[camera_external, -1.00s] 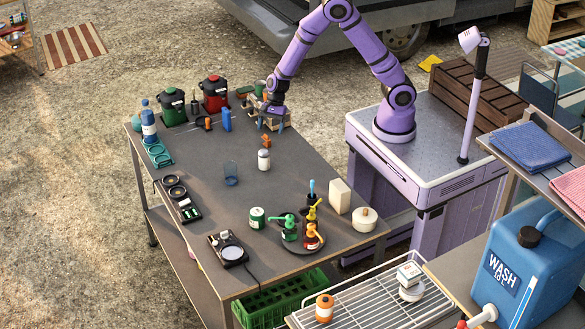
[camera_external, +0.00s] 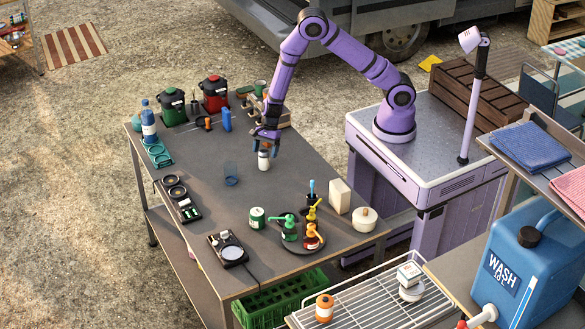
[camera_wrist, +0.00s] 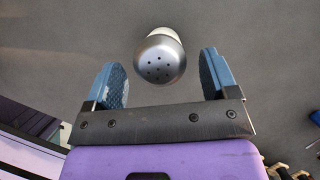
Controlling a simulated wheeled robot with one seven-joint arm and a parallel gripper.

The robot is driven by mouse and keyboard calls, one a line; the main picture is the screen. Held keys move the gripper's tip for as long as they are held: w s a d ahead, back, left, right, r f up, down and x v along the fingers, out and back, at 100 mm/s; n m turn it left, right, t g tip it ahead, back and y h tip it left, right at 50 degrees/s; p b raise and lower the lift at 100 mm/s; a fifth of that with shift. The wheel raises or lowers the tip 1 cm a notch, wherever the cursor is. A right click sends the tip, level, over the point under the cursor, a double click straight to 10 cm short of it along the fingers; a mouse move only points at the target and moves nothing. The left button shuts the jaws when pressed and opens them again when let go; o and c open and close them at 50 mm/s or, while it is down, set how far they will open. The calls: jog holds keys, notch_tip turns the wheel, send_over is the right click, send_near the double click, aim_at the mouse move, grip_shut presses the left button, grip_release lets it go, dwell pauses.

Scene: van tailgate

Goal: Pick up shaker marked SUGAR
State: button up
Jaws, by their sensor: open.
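In the wrist view my gripper (camera_wrist: 162,80) is open, with clear gaps on both sides of the cap.
A clear blue-tinted glass (camera_external: 231,174) stands to the left of the shaker. Green and red canisters (camera_external: 215,93) stand at the back. A dark round tray with pump bottles (camera_external: 290,229), a cream block (camera_external: 340,196) and a white lidded pot (camera_external: 364,219) stand toward the front right.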

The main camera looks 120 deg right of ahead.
aim_at(264, 157)
jog(key=shift+x, duration=1.75)
jog(key=shift+d, duration=0.1)
jog(key=c, duration=1)
jog(key=shift+r, duration=0.2)
